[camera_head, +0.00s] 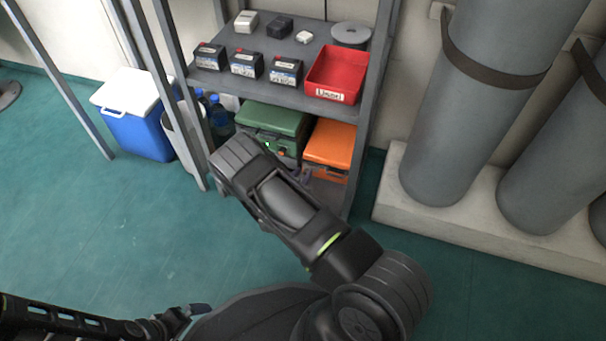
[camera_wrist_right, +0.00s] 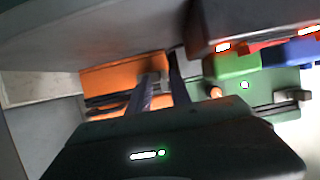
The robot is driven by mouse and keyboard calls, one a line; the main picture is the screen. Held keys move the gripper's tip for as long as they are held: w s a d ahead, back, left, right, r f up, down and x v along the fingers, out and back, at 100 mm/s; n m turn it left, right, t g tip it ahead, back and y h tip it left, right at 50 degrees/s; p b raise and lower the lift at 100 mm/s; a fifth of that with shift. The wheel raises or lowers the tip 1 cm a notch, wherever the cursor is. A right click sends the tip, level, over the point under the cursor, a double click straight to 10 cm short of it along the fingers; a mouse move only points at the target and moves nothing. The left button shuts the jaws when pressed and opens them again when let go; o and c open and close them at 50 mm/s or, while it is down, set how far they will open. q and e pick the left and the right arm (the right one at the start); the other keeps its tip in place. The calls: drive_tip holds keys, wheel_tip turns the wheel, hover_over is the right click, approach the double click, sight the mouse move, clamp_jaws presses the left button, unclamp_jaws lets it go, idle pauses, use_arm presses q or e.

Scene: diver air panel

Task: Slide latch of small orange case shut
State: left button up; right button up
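The small orange case (camera_head: 331,142) stands on the lower shelf of the rack, right of a green case. Its lid looks down, and its front shows only partly below the lid. The orange case also shows in the right wrist view (camera_wrist_right: 112,74), ahead of the fingers. I cannot make out the latch clearly in either view. My right gripper (camera_wrist_right: 162,88) reaches in at the front of the orange case, its two fingers apart with a gap between them and nothing visibly held. My left gripper (camera_head: 186,314) is low at the bottom left, far from the case; its fingers are unclear.
The green case (camera_head: 275,119) with a lit indicator sits close beside the orange one. The shelf above (camera_head: 270,88) holds a red bin (camera_head: 336,75) and several small boxes. A rack post stands right of the orange case. Grey cylinders (camera_head: 470,110) stand farther right.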

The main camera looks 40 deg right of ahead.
drive_tip(key=shift+o, duration=1.2)
drive_tip(key=p+v, duration=0.3)
drive_tip(key=v, duration=0.4)
drive_tip(key=shift+s+a+r, duration=0.15)
drive_tip(key=shift+r, duration=0.05)
drive_tip(key=shift+s+a, duration=0.1)
drive_tip(key=shift+a, duration=0.05)
drive_tip(key=shift+r, duration=0.1)
